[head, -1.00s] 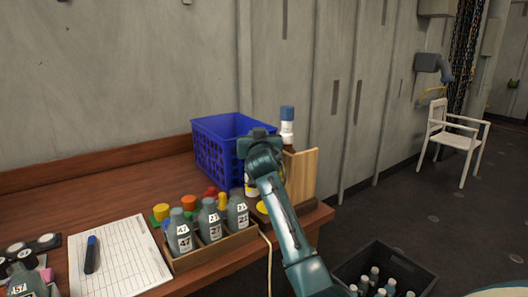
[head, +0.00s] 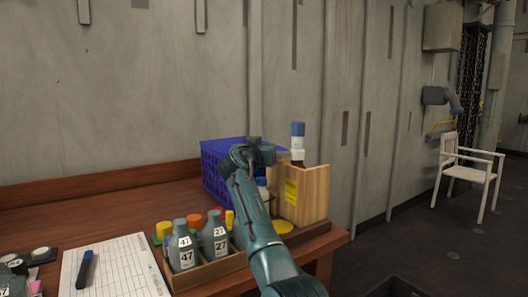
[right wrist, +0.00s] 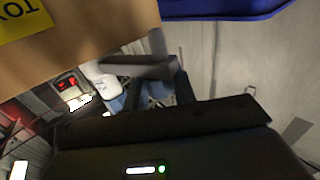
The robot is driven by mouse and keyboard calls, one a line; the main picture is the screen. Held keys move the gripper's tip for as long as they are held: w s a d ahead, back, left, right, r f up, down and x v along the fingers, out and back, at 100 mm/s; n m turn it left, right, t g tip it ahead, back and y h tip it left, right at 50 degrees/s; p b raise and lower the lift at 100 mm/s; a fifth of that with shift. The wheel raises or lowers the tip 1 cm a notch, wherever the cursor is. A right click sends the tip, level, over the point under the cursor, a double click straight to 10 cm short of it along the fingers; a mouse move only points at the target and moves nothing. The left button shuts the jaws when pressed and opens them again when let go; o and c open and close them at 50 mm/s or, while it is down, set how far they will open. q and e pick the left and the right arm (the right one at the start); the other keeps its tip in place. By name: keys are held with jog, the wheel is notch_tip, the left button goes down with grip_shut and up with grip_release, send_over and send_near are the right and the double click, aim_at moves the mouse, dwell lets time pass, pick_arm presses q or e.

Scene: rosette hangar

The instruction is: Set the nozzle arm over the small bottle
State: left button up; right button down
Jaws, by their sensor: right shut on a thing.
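A dispenser with a blue cap and white collar (head: 298,140) stands upright out of a wooden box (head: 312,190) with a yellow label. In the right wrist view its white and blue head (right wrist: 103,80) shows beside my fingers. My right gripper (head: 278,155) is at the left side of the white collar, shut on what appears to be the nozzle arm, which is mostly hidden by the jaws. The small bottle (head: 262,187), with a blue cap, stands left of the wooden box, partly hidden behind my right arm. My left gripper is not in view.
A blue crate (head: 215,170) is behind my right gripper. A wooden rack (head: 215,265) of grey numbered bottles stands in front. A yellow disc (head: 283,226) lies before the box. A sheet with a pen (head: 86,268) is at left. A white chair (head: 470,170) stands far right.

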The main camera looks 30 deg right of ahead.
jog(key=c, duration=1.2)
grip_release()
jog(key=shift+o, duration=0.2)
jog(key=v, duration=1.3)
